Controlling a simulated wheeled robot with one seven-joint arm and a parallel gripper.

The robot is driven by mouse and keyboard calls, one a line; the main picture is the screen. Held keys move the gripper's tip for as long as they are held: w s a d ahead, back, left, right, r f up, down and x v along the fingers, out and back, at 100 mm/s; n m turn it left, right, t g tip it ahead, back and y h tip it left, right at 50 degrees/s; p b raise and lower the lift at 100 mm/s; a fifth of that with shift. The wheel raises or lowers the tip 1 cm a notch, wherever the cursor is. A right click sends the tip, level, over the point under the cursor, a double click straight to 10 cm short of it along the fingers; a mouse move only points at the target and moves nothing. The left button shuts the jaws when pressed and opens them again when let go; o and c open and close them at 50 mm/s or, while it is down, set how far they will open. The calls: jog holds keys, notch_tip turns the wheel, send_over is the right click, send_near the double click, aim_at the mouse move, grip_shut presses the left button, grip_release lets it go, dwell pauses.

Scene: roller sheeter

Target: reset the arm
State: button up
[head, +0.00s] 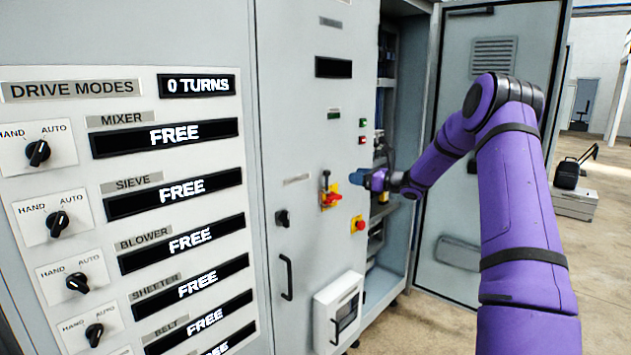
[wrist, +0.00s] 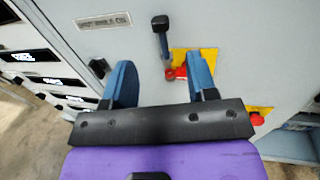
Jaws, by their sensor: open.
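My purple arm reaches in from the right in the head view. My gripper (head: 366,180) is in front of the grey cabinet (head: 305,120), just right of a red and yellow switch (head: 330,197) with a dark upright lever. In the wrist view my gripper (wrist: 162,88) has its two blue fingers apart with nothing held between them. Beyond the fingers that view shows the lever (wrist: 162,38) and its red and yellow base (wrist: 178,72). Whether a finger touches the switch I cannot tell.
A drive modes panel (head: 68,90) with several knobs and FREE displays is at left. A red emergency button (head: 360,224) sits below my gripper. The cabinet door (head: 470,150) stands open behind my arm. Open floor (head: 600,200) shows at far right.

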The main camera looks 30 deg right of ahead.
jog(key=shift+a, duration=0.1)
jog(key=s+a+r+n+g+h, duration=0.1)
jog(key=s+a+r+n+g, duration=0.4)
jog(key=s+a+n, duration=0.6)
jog(key=s+a+r+n+g, duration=0.45)
jog(key=s+a, duration=0.25)
jog(key=a, duration=0.8)
jog(key=s+a+r+n+g+h, duration=0.15)
jog(key=s+n, duration=0.25)
jog(key=s, duration=0.5)
jog(key=s+a+r+n+h, duration=0.1)
jog(key=s+a+n+h, duration=0.2)
jog(key=s, duration=0.5)
jog(key=s+d+f+n+h, duration=0.1)
jog(key=s+n+h, duration=0.1)
jog(key=s, duration=0.5)
jog(key=s+d+f+n+t+h, duration=0.1)
jog(key=s+n+h, duration=0.1)
jog(key=s+n, duration=0.3)
jog(key=s, duration=0.2)
jog(key=shift+s+d, duration=0.25)
jog(key=shift+s, duration=0.05)
